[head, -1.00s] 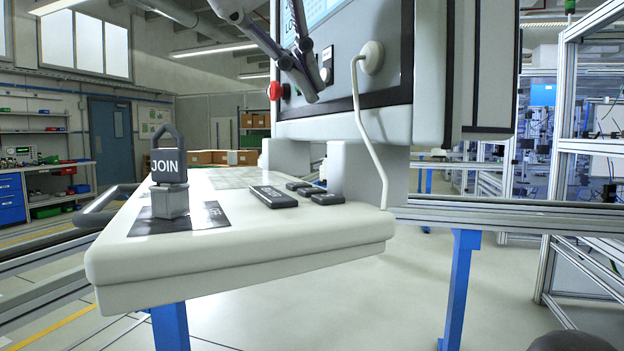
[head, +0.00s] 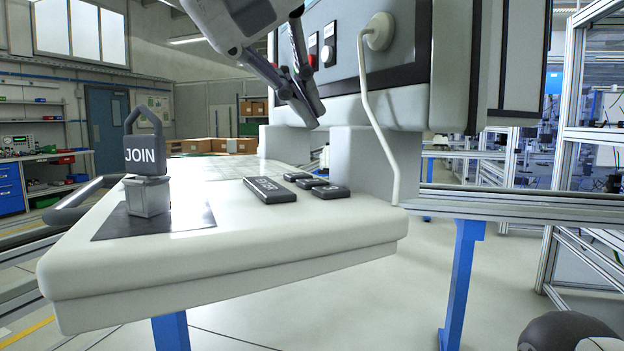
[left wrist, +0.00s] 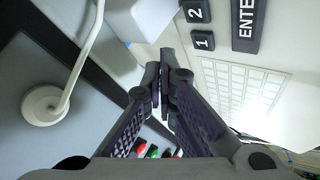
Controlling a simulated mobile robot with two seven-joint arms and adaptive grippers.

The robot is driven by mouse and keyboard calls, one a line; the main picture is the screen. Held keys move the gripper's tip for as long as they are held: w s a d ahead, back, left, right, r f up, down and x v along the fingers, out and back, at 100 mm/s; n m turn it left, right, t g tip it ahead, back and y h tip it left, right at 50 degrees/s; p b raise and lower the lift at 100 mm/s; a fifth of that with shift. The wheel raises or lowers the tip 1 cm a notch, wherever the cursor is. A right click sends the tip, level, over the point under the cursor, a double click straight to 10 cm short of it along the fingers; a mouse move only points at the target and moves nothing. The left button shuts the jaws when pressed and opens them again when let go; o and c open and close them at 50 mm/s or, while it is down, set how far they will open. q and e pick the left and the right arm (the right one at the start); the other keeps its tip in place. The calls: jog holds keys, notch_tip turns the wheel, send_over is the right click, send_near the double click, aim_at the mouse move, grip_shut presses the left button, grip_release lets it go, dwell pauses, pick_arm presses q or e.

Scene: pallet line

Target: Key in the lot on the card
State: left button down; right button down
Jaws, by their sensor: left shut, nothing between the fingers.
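My left gripper (head: 314,112) is shut and empty, in the air above and behind the dark keys on the white desk. In the left wrist view its fingertips (left wrist: 160,66) meet with nothing between them. A long ENTER key (left wrist: 246,24) and small keys marked 1 (left wrist: 203,40) and 2 (left wrist: 196,11) show beyond the tips. In the head view the ENTER key (head: 270,190) lies with several small dark keys (head: 330,191) to its right. The gripper looks apart from the keys. I cannot make out a lot card. My right gripper is not in view.
A grey padlock-shaped JOIN block (head: 145,153) stands on a metal cube on a dark plate at the desk's left. The grey console (head: 440,85) hangs behind, with a white cable (head: 382,140) down its front. A pale printed grid (left wrist: 240,85) lies on the desk.

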aim_at(305, 180)
pick_arm(q)
jog(key=shift+w+f, duration=0.1)
jog(key=shift+f, duration=1.95)
jog(key=shift+f, duration=0.1)
jog(key=shift+f, duration=0.35)
jog(key=shift+f, duration=0.55)
dwell(0.5)
jog(key=shift+r, duration=0.95)
jog(key=shift+r, duration=2.55)
